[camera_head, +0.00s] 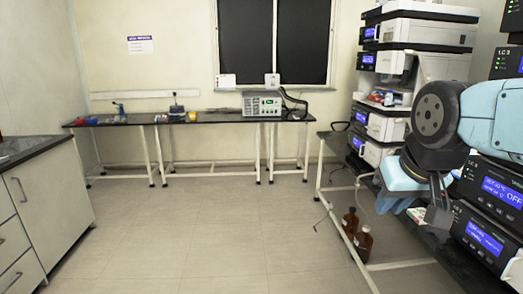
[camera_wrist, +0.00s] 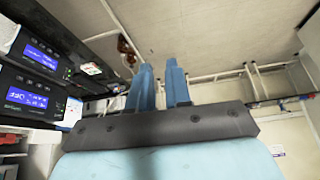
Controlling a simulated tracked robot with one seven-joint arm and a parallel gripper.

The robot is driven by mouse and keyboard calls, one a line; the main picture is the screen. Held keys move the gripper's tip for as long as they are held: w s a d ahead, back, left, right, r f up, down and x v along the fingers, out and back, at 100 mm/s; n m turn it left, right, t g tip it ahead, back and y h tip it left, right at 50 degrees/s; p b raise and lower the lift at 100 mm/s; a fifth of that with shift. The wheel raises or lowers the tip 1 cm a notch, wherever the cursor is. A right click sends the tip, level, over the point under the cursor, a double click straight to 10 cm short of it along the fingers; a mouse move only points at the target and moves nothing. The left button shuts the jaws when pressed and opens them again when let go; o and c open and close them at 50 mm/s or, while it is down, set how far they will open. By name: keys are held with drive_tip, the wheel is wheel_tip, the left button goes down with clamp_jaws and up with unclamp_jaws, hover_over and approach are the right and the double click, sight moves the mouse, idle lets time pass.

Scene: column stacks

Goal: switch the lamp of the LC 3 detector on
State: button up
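The LC 3 stack (camera_head: 463,186) stands at the right edge of the head view, partly behind my arm. One of its dark modules (camera_head: 468,173) has a blue display (camera_head: 502,192) that reads OFF in large letters. I take this for the detector; the smaller text is too blurred to read. My gripper (camera_wrist: 159,66) shows in the wrist view with two blue fingers apart and nothing between them. It is in front of the stack, not touching any front panel that I can see. Two modules with blue displays (camera_wrist: 40,51) lie left of the fingers in the wrist view.
Another module (camera_head: 484,236) with a lit display is below. Further instrument stacks (camera_head: 415,32) stand behind my arm. Brown bottles (camera_head: 363,242) stand on the floor by the bench's frame. A far bench (camera_head: 210,120) runs along the wall. The floor (camera_head: 200,220) in the middle is clear.

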clamp_jaws()
idle(0.6)
